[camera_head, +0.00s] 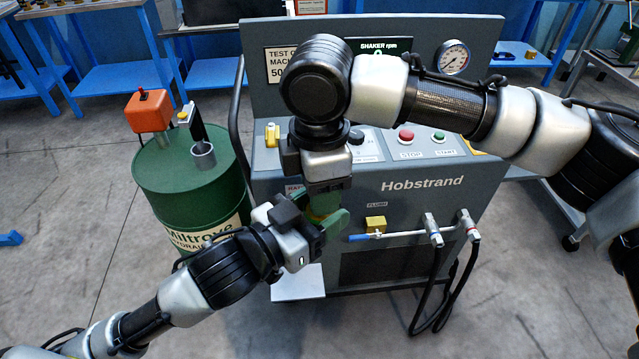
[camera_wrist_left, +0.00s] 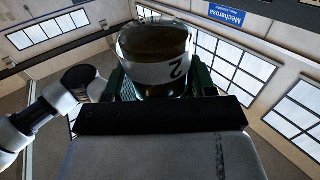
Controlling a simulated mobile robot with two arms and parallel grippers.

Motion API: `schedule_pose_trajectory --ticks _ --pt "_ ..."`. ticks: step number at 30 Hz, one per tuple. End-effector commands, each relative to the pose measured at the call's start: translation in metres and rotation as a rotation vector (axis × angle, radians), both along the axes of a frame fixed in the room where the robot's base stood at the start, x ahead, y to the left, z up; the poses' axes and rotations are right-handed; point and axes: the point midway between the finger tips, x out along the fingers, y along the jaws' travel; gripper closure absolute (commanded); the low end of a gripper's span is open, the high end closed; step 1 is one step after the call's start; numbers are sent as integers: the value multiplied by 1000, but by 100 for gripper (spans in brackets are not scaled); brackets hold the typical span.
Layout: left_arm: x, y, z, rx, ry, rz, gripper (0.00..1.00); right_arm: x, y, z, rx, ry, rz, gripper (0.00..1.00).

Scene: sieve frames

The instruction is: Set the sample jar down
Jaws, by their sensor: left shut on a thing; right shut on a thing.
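The sample jar (camera_wrist_left: 158,48) shows in the left wrist view, with dark brown contents and a white band marked 2. In the head view only a small olive-coloured part of it (camera_head: 322,206) shows between my grippers. My left gripper (camera_head: 325,224) comes in from the lower left and is shut on the jar, its green fingers (camera_wrist_left: 203,76) on either side. My right gripper (camera_head: 325,190) points down from above and appears shut on the same jar. The jar is off any surface, in front of the grey Hobstrand machine (camera_head: 410,205).
A green drum (camera_head: 178,185) with an orange box (camera_head: 148,112) on top stands left of the machine. A pale shelf (camera_head: 298,283) juts out low at the machine's front. A blue-handled pipe (camera_head: 385,236) with hanging black hoses is to its right.

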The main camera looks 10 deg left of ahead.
Motion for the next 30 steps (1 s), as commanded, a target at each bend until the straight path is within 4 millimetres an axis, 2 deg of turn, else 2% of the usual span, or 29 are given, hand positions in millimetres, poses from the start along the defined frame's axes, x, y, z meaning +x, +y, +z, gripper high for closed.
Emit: schedule_pose_trajectory --ticks 1,2,3,7,17,20,23,26,30 --pt "-1 -1 2 -4 -5 -3 68 0 0 -1 0 0 0 80" --pt "-1 -1 2 -4 -5 -3 43 0 0 -1 0 0 0 80" --pt "-1 -1 2 -4 -5 -4 37 0 0 -1 0 0 0 84" --pt "-1 -1 2 -3 -4 -3 17 0 0 -1 0 0 0 84" --pt "0 0 -4 8 0 -4 15 0 0 0 0 0 0 84" --pt "0 2 -24 45 8 -13 15 0 0 0 0 0 0 84" --pt "-3 6 -62 117 14 -32 15 0 0 0 0 0 0 84" --pt "23 20 -103 155 69 41 15 0 0 0 0 0 0 84" --pt "47 46 -172 218 172 140 15 0 0 0 0 0 0 84"
